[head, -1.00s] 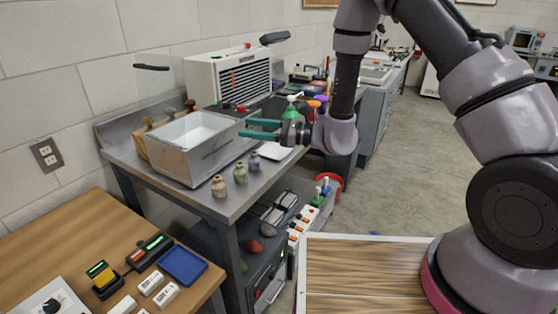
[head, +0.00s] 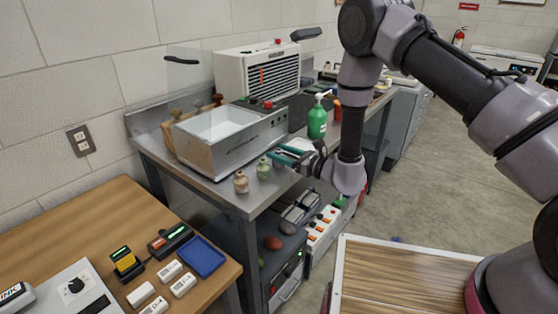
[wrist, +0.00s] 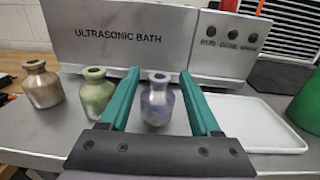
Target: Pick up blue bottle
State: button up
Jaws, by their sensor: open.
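The blue bottle (wrist: 158,100), small and round-bodied with a purplish-blue glaze and narrow neck, stands upright on the metal bench. In the wrist view it shows between the two teal fingers of my gripper (wrist: 159,78), which is open, with a gap on both sides of the bottle. In the head view my gripper (head: 281,157) is low over the bench's front edge, and it hides the blue bottle. A green bottle (wrist: 96,97) stands just left of the left finger. A tan bottle (wrist: 41,85) stands farther left.
The ultrasonic bath (wrist: 125,40) stands right behind the bottles. A white tray (wrist: 255,122) lies just right of the right finger, with a green pump bottle (head: 317,122) beyond it. A wooden table (head: 90,225) with small devices is at the front left.

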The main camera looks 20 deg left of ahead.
jog(key=shift+x, duration=1.85)
grip_shut()
